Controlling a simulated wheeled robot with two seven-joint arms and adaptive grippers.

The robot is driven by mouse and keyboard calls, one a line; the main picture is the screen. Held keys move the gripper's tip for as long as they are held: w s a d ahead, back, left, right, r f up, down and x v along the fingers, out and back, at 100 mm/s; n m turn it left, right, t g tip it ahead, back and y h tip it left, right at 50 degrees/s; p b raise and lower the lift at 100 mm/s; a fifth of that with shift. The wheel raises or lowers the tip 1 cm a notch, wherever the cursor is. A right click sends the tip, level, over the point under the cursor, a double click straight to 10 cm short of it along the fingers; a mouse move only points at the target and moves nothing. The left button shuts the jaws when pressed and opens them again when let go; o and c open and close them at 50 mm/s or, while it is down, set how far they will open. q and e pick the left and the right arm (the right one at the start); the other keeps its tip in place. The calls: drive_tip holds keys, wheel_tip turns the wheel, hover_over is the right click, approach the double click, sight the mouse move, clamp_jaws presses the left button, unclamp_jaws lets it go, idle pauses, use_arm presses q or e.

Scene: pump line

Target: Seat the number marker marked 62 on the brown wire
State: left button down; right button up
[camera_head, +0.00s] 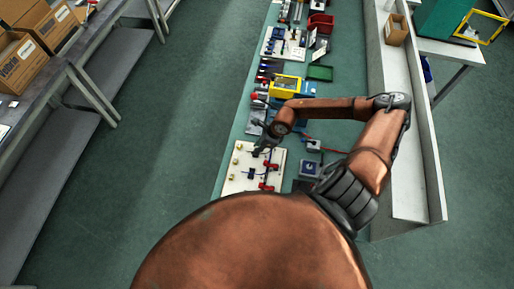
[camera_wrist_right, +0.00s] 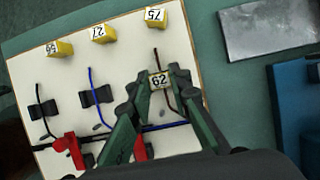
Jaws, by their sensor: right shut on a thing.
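In the wrist view, the white marker marked 62 (camera_wrist_right: 159,80) is between the fingertips of my right gripper (camera_wrist_right: 158,84), which is shut on it. The brown wire (camera_wrist_right: 156,58) runs from above the marker to below it. The marker covers part of the wire; I cannot tell whether it is seated or just above. The wire's lower end is partly hidden by the fingers. In the head view, my right gripper (camera_head: 262,145) is over the white board (camera_head: 237,182). My left gripper is not in view.
A blue wire (camera_wrist_right: 92,82) and a black wire (camera_wrist_right: 44,122) stand left of the brown one. Yellow blocks marked 56 (camera_wrist_right: 60,49), 27 (camera_wrist_right: 103,33) and 75 (camera_wrist_right: 155,17) sit along the board's far side. Red parts (camera_wrist_right: 70,148) are near the gripper.

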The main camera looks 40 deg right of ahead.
drive_tip(key=shift+f+b, duration=0.4)
drive_tip(key=shift+f, duration=0.1)
idle(0.9)
drive_tip(key=o, duration=0.9)
drive_tip(key=shift+o, duration=1.1)
drive_tip(key=shift+r+p, duration=2.5)
drive_tip(key=shift+r, duration=1.3)
drive_tip(key=shift+c, duration=0.4)
clamp_jaws()
